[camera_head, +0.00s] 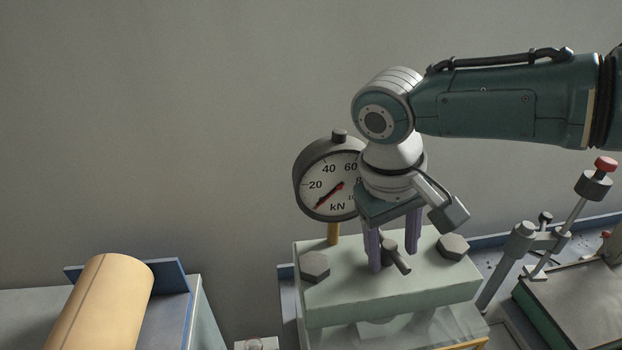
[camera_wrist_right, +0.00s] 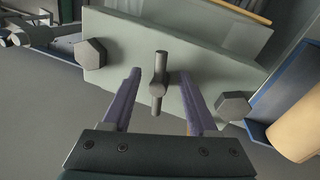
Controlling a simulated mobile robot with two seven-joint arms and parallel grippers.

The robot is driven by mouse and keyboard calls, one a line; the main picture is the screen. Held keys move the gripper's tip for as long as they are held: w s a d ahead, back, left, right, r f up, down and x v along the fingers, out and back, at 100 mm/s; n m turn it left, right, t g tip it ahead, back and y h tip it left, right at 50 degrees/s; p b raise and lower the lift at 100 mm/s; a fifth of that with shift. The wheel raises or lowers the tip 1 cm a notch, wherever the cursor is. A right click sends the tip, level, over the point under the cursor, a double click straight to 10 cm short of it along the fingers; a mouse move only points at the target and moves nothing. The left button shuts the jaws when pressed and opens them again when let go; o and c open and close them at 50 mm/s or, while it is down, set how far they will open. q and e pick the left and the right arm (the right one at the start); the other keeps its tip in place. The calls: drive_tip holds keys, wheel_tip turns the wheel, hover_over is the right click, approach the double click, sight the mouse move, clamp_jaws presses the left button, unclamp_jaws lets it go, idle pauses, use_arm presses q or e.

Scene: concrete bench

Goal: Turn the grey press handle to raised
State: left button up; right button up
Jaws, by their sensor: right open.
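The grey press handle (camera_head: 397,261) is a short bar with a round hub on top of the pale green press head (camera_head: 345,296). In the right wrist view the handle (camera_wrist_right: 158,84) stands between the two purple fingers, with a gap on each side. My right gripper (camera_head: 394,257) points down at the press head, its fingers open around the handle and apparently not touching it. The gripper body and one finger hide part of the handle's surroundings in the head view. My left gripper is not in view.
A round kN gauge (camera_head: 325,182) stands behind the press, close to my right wrist. Hex bolts (camera_head: 315,266) (camera_head: 453,246) flank the handle. A tan cylinder (camera_head: 100,302) lies at left. A clamp with a red-tipped lever (camera_head: 594,184) stands at right.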

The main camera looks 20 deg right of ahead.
clamp_jaws()
idle(0.5)
